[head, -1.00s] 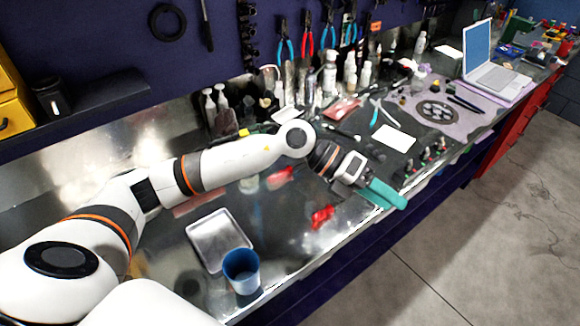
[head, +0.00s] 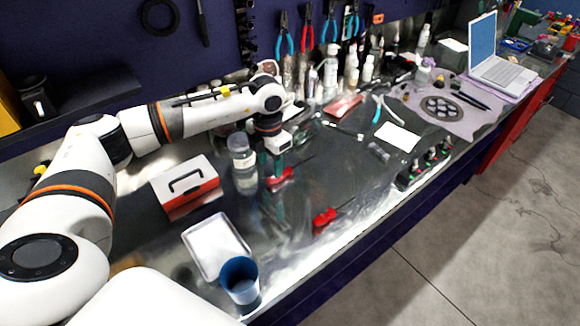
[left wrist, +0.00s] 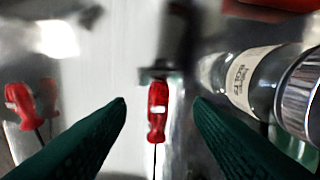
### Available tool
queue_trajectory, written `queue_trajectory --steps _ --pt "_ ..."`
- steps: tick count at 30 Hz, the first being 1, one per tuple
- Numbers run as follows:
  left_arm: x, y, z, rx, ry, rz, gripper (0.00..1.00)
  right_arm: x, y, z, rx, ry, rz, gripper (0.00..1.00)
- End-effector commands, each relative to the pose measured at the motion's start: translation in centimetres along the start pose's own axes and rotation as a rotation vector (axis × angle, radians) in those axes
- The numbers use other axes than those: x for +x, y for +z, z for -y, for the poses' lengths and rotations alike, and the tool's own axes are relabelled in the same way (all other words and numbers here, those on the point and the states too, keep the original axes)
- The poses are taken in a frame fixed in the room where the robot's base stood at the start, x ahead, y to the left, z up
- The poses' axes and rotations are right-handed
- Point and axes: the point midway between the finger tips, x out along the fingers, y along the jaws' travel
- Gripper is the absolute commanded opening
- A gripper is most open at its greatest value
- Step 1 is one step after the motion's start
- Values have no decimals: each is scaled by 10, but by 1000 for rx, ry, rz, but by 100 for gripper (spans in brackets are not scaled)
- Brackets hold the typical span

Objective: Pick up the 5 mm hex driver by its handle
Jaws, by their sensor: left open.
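A red-handled driver (head: 282,177) lies on the metal bench, its handle partly hidden by my left gripper (head: 275,160). In the left wrist view this driver (left wrist: 157,112) has a pale label on its handle, and its thin dark shaft runs toward the bottom edge. My left gripper (left wrist: 160,108) is open and empty, pointing down with one green finger on each side of the handle in that view. A second red-handled driver (head: 323,217) lies nearer the bench's front edge; it also shows in the left wrist view (left wrist: 22,105). No size marking is readable on either. My right gripper is out of view.
A clear labelled jar (head: 241,155) stands close left of the gripper and shows large in the wrist view (left wrist: 250,80). A red and white box (head: 186,186), a tray (head: 215,246) and a blue cup (head: 240,280) stand further left. A small rack (head: 425,165) is at right.

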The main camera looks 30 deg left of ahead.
Motion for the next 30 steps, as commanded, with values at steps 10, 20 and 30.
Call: queue_trajectory --steps 10,20,30 --pt "41 0 -2 0 2 1 47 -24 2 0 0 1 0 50" --pt "55 -1 -1 1 1 -3 47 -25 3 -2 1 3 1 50" --pt "54 -1 -1 1 1 -2 0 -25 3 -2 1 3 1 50"
